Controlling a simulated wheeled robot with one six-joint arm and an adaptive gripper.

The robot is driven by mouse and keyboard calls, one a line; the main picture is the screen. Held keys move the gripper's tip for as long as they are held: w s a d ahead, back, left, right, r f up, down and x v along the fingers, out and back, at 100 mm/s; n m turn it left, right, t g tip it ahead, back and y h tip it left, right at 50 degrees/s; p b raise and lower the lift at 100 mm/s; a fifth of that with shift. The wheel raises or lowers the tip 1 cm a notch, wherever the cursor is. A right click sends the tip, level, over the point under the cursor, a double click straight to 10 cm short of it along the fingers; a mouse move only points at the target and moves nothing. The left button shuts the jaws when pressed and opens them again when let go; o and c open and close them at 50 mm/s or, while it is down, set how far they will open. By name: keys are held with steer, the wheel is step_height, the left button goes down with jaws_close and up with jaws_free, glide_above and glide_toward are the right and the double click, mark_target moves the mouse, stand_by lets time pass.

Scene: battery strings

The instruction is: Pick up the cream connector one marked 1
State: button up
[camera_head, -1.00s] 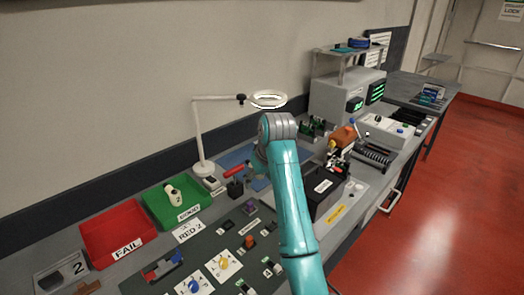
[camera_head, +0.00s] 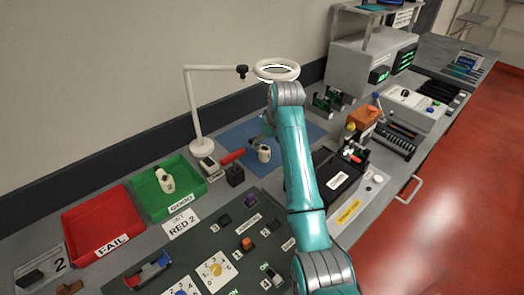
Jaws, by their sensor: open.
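A cream connector (camera_head: 264,154) with a dark spot stands on the blue mat (camera_head: 235,138), just left of my teal arm. A second cream connector (camera_head: 166,181) with a dark spot lies in the green GOOD bin (camera_head: 197,175). I cannot read a number on either one. My gripper (camera_head: 266,138) is mostly hidden behind my arm; a grey part shows just above the connector on the mat. It is open, and I cannot tell whether it touches that connector.
A red-handled tool (camera_head: 232,156) and black block (camera_head: 235,176) are close left of the connector. The red FAIL bin (camera_head: 103,225) is farther left. A black box (camera_head: 335,182) stands right of my arm.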

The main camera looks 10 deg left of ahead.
mark_target(264, 148)
steer(key=shift+s+x, duration=0.15)
steer(key=shift+x, duration=0.75)
steer(key=shift+s+x, duration=0.2)
steer(key=shift+x, duration=0.65)
steer(key=shift+s+x, duration=0.15)
steer(key=shift+x, duration=0.75)
steer(key=shift+f, duration=0.15)
jaws_close()
steer(key=shift+a, duration=0.1)
